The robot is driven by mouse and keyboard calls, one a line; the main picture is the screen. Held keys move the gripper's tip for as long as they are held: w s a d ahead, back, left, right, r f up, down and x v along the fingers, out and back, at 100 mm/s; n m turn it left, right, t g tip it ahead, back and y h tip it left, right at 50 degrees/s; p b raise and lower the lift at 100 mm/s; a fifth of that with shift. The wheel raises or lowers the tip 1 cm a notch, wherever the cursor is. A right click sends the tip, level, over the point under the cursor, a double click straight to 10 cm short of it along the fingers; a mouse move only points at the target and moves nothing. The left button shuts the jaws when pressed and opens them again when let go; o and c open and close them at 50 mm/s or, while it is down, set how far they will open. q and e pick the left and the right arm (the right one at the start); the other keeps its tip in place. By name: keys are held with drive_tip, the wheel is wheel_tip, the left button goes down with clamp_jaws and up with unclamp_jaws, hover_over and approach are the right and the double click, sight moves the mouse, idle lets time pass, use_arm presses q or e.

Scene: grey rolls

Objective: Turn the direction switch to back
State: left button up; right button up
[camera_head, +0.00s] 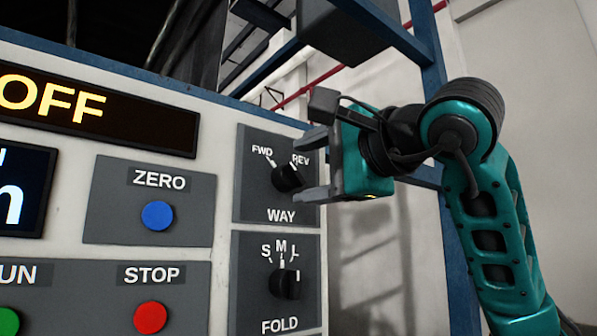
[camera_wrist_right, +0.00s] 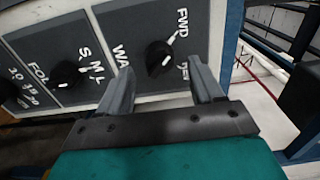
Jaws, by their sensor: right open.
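The direction switch is a black rotary knob (camera_head: 287,178) on a grey plate marked WAY, with FWD at its upper left and REV at its upper right. My right gripper (camera_head: 303,168) is open, with its two fingers on either side of the knob. In the right wrist view, the knob (camera_wrist_right: 158,57) shows between and just beyond the fingertips of the gripper (camera_wrist_right: 161,75). I cannot tell whether a finger touches it. White marks lie by both labels; I cannot tell for sure which way the knob points. My left gripper is out of view.
A FOLD knob (camera_head: 284,284) marked S, M, L sits just below. Left of it are a blue ZERO button (camera_head: 157,215), a red STOP button (camera_head: 150,317) and a green button (camera_head: 8,321). A blue frame post (camera_head: 433,75) stands behind my right arm.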

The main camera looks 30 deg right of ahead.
sight(290, 176)
drive_tip(key=shift+w+a, duration=0.15)
drive_tip(key=shift+w, duration=1.3)
drive_tip(key=shift+c, duration=0.3)
drive_tip(key=c, duration=1)
